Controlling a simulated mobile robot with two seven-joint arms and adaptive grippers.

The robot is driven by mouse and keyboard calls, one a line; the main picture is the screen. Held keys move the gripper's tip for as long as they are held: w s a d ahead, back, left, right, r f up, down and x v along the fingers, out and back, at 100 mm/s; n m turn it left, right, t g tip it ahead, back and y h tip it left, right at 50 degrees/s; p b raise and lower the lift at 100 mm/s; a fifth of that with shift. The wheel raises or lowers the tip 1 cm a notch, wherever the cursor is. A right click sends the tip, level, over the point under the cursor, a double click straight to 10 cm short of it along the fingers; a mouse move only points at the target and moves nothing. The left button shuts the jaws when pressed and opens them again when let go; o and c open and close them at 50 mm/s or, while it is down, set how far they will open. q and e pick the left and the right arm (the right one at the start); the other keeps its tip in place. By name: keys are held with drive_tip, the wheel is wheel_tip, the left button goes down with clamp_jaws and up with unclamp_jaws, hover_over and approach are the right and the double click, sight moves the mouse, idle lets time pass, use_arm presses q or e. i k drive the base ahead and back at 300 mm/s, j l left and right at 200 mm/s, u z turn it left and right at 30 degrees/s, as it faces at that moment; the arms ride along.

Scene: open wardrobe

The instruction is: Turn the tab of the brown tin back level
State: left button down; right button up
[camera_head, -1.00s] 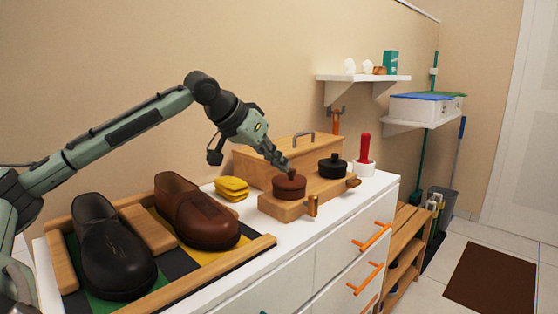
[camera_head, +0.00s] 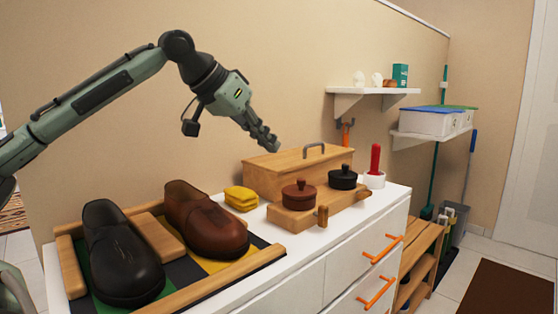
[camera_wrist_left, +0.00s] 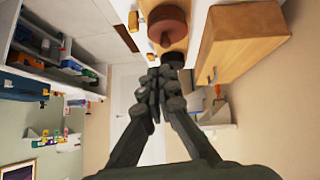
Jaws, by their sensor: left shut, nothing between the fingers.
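The brown tin (camera_head: 298,197), with a knobbed lid, sits on a low wooden stand (camera_head: 283,217) on the white cabinet top. Its small wooden tab (camera_head: 322,215) stands upright at the stand's front. The black tin (camera_head: 343,178) sits on the stand's far end. My left gripper (camera_head: 272,145) is shut and empty, above and behind the brown tin, in front of the wooden box, apart from both. In the left wrist view its fingers (camera_wrist_left: 153,84) are together, with the brown tin (camera_wrist_left: 168,24) beyond them. My right gripper is not in view.
A wooden box with a handle (camera_head: 270,178) stands behind the stand. Yellow cloths (camera_head: 241,198) lie left of it. A shoe tray (camera_head: 262,261) holds a black shoe (camera_head: 120,255) and a brown shoe (camera_head: 205,222). A red-handled tool in a white holder (camera_head: 375,170) stands right.

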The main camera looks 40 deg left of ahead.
sight(323, 214)
drive_tip(key=k+l, duration=0.75)
drive_tip(key=l, duration=0.25)
